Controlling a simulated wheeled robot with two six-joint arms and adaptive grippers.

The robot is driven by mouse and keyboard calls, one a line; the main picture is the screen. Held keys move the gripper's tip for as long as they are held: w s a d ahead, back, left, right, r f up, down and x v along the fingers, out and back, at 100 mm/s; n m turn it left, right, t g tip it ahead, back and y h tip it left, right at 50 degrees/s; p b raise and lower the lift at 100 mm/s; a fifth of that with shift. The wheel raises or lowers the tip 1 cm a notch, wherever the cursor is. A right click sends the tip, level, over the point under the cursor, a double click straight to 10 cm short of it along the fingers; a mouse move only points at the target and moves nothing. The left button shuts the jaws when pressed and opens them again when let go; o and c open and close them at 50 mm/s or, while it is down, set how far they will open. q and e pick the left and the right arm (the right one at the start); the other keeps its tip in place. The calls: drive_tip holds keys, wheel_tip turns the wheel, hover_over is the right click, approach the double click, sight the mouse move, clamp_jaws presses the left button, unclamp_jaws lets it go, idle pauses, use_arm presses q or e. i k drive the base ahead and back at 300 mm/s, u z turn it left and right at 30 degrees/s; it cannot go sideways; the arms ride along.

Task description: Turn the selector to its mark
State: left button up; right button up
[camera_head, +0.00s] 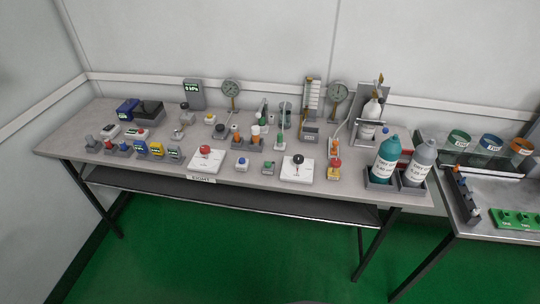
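Neither of my grippers is in view. A grey bench (150,165) against the wall carries many small handheld testers and controls. I cannot tell for sure which one is the selector, and no mark is readable at this size. A white plate (292,177) near the front middle bears a dark round knob or lever top (298,160). Another white plate (193,166) to its left bears a red knob (205,150). A dark round knob-like part (220,129) sits on a small base farther back.
A teal bottle (386,158) and a grey bottle (417,160) stand tall at the bench's right front. Upright gauges (337,93) and a display box (194,94) line the back. A second table (480,235) with bins stands at right. Green floor in front is clear.

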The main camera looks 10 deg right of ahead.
sight(298, 160)
drive_tip(key=u, duration=0.05)
drive_tip(key=i, duration=0.4)
drive_tip(key=z, duration=0.7)
